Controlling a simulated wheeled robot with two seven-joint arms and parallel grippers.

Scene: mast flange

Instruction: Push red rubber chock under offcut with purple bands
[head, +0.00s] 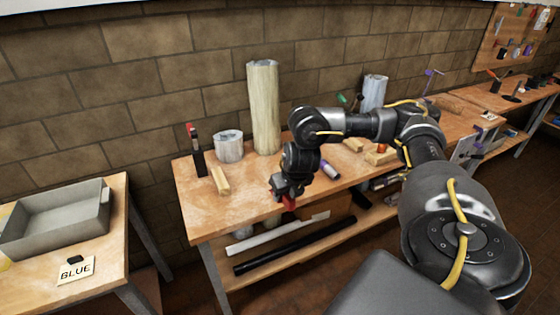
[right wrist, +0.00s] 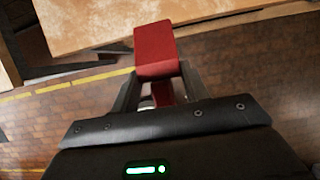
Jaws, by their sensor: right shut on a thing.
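The red rubber chock (head: 289,204) is held by my right gripper (head: 284,193), in front of the bench's front edge. In the right wrist view the chock (right wrist: 155,52) shows as a red block between the fingers, apart from the wooden top. A short pale cylinder with purple at its ends (head: 330,169) lies on the bench, right of my right gripper; it looks like the offcut with purple bands, but is small and partly hard to make out. My left gripper is not in view.
The wooden bench (head: 197,205) carries a tall pale cylinder (head: 263,110), a short grey one (head: 228,147), a wood block (head: 220,180) and a dark upright tool (head: 197,155). Its front left top is clear. A grey tray (head: 55,225) stands on a separate table at left.

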